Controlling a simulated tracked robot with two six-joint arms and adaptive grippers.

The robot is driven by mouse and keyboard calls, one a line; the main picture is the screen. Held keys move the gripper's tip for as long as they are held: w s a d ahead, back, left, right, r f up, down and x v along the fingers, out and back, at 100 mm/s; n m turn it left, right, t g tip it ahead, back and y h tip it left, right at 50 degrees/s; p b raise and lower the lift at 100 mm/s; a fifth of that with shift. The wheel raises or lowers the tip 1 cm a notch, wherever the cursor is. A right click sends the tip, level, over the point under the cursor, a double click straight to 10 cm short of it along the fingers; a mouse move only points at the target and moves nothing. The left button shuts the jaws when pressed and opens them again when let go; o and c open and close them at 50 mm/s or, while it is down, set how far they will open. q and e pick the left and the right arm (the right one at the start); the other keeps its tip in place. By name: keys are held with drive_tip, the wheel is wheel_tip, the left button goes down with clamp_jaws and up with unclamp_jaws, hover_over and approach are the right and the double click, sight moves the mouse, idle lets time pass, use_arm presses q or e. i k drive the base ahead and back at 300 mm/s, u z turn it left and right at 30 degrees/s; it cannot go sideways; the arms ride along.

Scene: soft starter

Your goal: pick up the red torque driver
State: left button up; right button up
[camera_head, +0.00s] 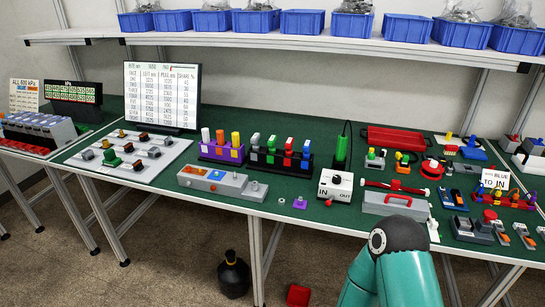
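A red-topped upright piece (289,146) stands in a black rack (266,162) on the green bench, between a green one and a blue one. A long red tool-like piece (408,189) lies across the back of a grey toolbox (376,207) with a red handle. The view is too small to tell which of these is the red torque driver. A teal arm of mine (392,262) rises at the bottom, right of centre, in front of the toolbox. No gripper fingers show on either side.
A purple rack (222,153) stands left of the black rack. A white box marked IN and OUT (336,186) stands left of the toolbox. A red tray (394,139) lies behind. Blue bins (302,22) line the shelf above. A black bottle (233,278) stands on the floor.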

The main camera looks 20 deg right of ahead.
sight(288, 152)
drive_tip(key=z, duration=0.2)
drive_tip(key=i, duration=0.9)
drive_tip(key=u, duration=0.2)
drive_tip(key=k, duration=0.9)
drive_tip(key=z, duration=0.15)
drive_tip(key=i, duration=0.9)
drive_tip(key=u, duration=0.05)
